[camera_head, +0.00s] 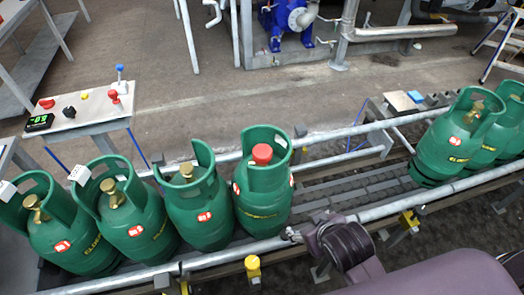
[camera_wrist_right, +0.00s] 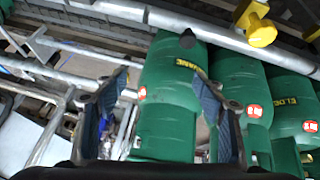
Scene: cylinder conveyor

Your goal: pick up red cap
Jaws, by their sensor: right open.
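The red cap (camera_head: 262,154) sits on top of a green gas cylinder (camera_head: 262,200), inside its collar, on the conveyor in the head view. Nothing is held. The red cap does not show in the wrist view. My left gripper is in neither view.
Several green cylinders with brass valves stand left of the capped one (camera_head: 200,205), and more stand at the right (camera_head: 450,145). Metal rails (camera_head: 400,205) border the conveyor. A small table with buttons (camera_head: 85,112) stands at the left.

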